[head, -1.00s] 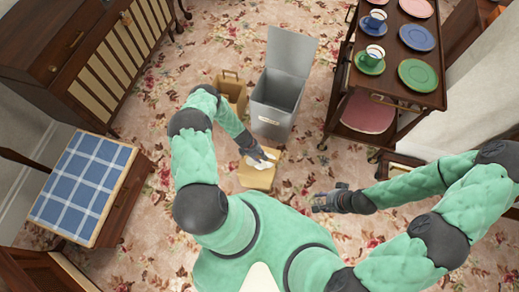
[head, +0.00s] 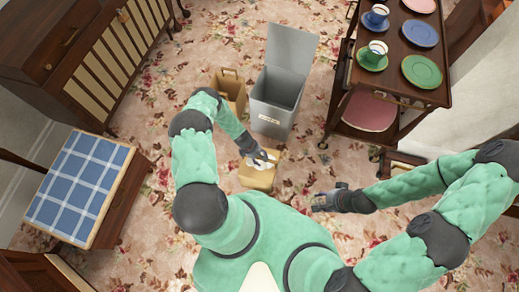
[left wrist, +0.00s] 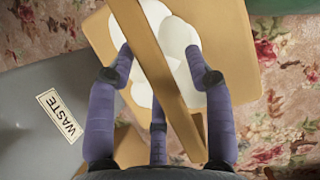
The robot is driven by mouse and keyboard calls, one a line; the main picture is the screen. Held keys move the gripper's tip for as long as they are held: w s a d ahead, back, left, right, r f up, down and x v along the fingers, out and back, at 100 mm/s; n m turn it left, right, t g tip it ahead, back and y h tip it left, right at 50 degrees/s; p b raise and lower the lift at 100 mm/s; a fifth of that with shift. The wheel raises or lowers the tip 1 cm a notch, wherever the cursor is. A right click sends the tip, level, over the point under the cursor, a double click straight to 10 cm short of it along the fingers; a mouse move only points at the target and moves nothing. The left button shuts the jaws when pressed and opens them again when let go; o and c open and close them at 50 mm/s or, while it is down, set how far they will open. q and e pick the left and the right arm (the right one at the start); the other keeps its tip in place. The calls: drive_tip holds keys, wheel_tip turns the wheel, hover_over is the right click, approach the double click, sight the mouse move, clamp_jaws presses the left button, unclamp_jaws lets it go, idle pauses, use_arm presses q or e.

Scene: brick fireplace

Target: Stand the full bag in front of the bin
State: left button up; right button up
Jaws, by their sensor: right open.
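The full bag (head: 257,178) is tan with white rounded contents, and stands on the carpet in front of the grey bin (head: 272,122). My left gripper (head: 264,160) is over the bag's top. In the left wrist view its fingers are spread on both sides of the bag's tan handle (left wrist: 158,65), with gaps showing, above the white contents (left wrist: 178,38). The bin also shows in the left wrist view (left wrist: 35,85) with a WASTE label; its lid is up. My right gripper (head: 325,201) is open and empty above the carpet, right of the bag.
A second brown bag (head: 231,92) with a handle stands left of the bin. A dark wooden trolley (head: 385,85) with plates and cups stands to the right. A stool with a blue checked top (head: 78,190) stands at the left. Carpet between is clear.

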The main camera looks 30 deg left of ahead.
use_arm(q)
drive_tip(key=shift+r, duration=0.1)
drive_tip(key=shift+r+p, duration=0.25)
drive_tip(key=shift+p, duration=0.05)
drive_tip(key=p+v, duration=0.4)
drive_tip(key=v, duration=0.7)
drive_tip(key=shift+s+a+r, duration=0.1)
drive_tip(key=shift+r, duration=0.1)
drive_tip(key=s+d+r+m, duration=0.5)
drive_tip(key=d+r+m, duration=0.4)
drive_tip(key=r, duration=0.1)
drive_tip(key=s+d+r+m, duration=0.5)
drive_tip(key=d+r+m, duration=0.4)
drive_tip(key=d+r, duration=0.1)
drive_tip(key=shift+s+r+g, duration=0.3)
drive_tip(key=shift+r, duration=0.2)
